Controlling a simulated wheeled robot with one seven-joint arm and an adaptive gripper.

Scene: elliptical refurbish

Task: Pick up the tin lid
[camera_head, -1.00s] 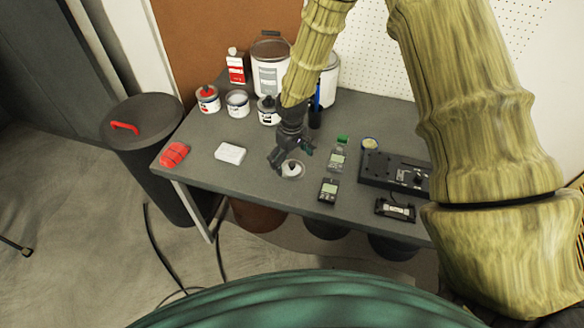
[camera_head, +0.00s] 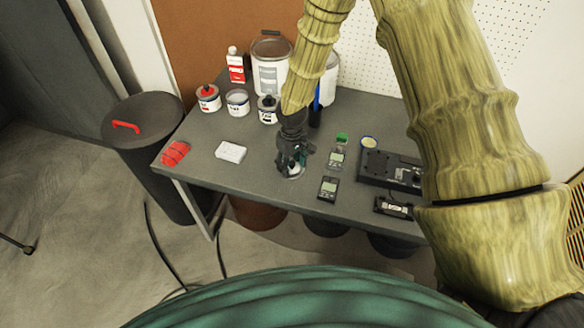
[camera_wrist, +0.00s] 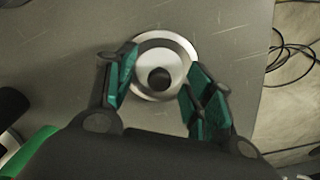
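The tin lid (camera_wrist: 176,47) is a round, pale silver disc with a dark round knob in its middle. It lies on the grey table and shows whole but for its edges near the fingers in the wrist view. My gripper (camera_wrist: 157,92) is open, with its green-padded fingers on either side of the knob. In the head view my gripper (camera_head: 294,162) is low over the lid (camera_head: 292,174) and hides most of it. I cannot tell whether the fingers touch the lid.
A white block (camera_head: 230,152) and a red object (camera_head: 175,153) lie to the left. Meters (camera_head: 328,188) and a black device (camera_head: 388,168) lie to the right. Cans (camera_head: 237,103) and a large bucket (camera_head: 268,75) stand behind. The table's front edge is close.

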